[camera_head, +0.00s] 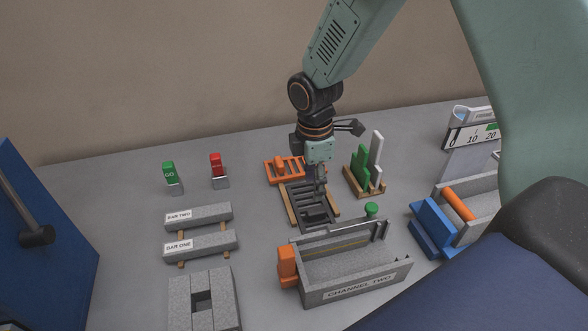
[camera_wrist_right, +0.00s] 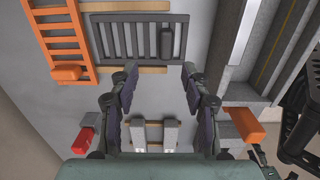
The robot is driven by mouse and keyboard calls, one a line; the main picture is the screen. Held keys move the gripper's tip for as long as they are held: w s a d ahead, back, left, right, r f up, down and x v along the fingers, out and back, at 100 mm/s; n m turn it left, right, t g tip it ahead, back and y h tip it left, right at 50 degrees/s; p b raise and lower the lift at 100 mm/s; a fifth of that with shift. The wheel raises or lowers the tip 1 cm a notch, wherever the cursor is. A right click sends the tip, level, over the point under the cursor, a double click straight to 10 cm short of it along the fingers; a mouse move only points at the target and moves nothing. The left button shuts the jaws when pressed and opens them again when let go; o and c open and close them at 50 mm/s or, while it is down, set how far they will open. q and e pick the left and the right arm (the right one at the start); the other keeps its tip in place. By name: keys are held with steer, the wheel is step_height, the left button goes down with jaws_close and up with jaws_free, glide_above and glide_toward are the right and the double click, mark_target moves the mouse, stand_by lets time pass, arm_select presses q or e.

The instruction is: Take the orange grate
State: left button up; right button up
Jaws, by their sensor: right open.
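The orange grate (camera_head: 274,170) lies at the back of the grey table, behind a dark grey grate (camera_head: 308,206). It has slots and a raised orange handle block. In the right wrist view the orange grate (camera_wrist_right: 57,42) is at the upper left, partly cut off by the frame edge. My right gripper (camera_head: 320,194) hangs over the dark grate area, beside the orange grate. In the wrist view my right gripper (camera_wrist_right: 160,76) has its fingers spread with nothing between them. It does not touch the orange grate there. My left gripper is not in view.
The dark grate rests on wooden strips. Channel two (camera_head: 350,279) stands in front, and a wooden rack with green and white plates (camera_head: 364,180) stands right. Red (camera_head: 217,166) and green (camera_head: 170,173) blocks and labelled bars (camera_head: 198,217) stand left. Table between them is clear.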

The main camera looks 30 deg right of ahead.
steer(key=w+f+m+t, duration=0.2)
steer(key=w+m, duration=0.5)
steer(key=w, duration=0.1)
steer(key=m+t+b, duration=0.1)
steer(key=m+t, duration=0.1)
steer(key=m, duration=0.9)
glide_toward(279, 160)
steer(key=f, duration=0.1)
steer(key=shift+x, duration=4)
steer(key=shift+w, duration=0.15)
jaws_close()
steer(key=shift+r+h, duration=0.1)
steer(key=shift+h, duration=0.2)
